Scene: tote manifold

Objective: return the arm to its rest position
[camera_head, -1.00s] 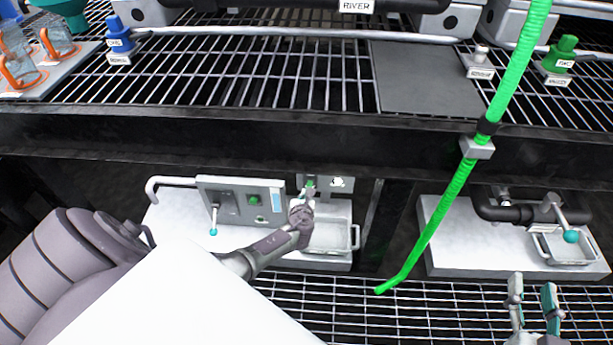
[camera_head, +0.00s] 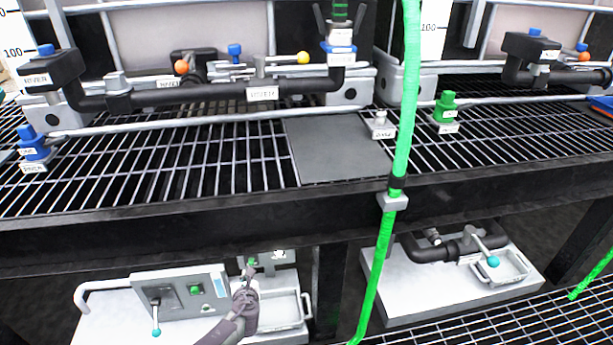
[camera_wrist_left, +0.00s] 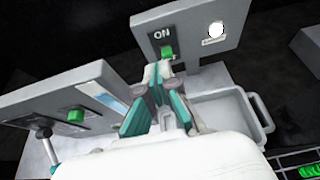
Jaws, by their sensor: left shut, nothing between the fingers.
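My left gripper (camera_head: 249,273) is low in the head view, in front of a small grey panel (camera_head: 278,257) under the dark shelf beam. In the left wrist view my left gripper (camera_wrist_left: 160,72) has its teal-padded fingers closed together with nothing between them. The fingertips are just below a green switch (camera_wrist_left: 168,51) under the word ON. I cannot tell whether they touch it. The green switch also shows in the head view (camera_head: 252,262), partly hidden by the fingers. My right gripper is not in view.
A grey control box (camera_head: 178,293) with a teal-tipped lever stands left of the gripper. A tray (camera_head: 287,309) lies to its right. A green hose (camera_head: 373,270) hangs in front of the shelf. A second white base with a black pipe (camera_head: 425,252) is farther right.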

